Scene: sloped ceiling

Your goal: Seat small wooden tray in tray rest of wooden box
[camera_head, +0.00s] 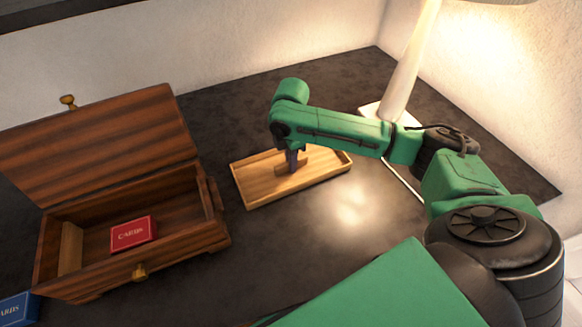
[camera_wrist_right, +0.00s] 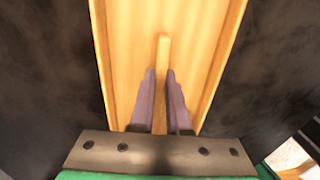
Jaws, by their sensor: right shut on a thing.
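The small wooden tray (camera_head: 252,196) is light wood with low rims, and looks to rest flat on the dark tabletop right of the box. It also shows in the right wrist view (camera_wrist_right: 132,50), with a raised bar-like handle (camera_wrist_right: 163,60) along its middle. My right gripper (camera_head: 293,160) points down into the tray, its fingers (camera_wrist_right: 160,100) shut on the handle from both sides. The wooden box (camera_head: 185,256) is dark brown with its hinged lid (camera_head: 100,145) open. A light wooden piece (camera_head: 71,247) stands inside at its left end. My left gripper is not in view.
A red card box (camera_head: 132,234) lies inside the wooden box. A blue card box (camera_head: 14,309) is at the lower left edge. A lamp (camera_head: 408,65) stands behind my right arm. The wall (camera_head: 250,40) bounds the table's back. Bare tabletop lies between box and tray.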

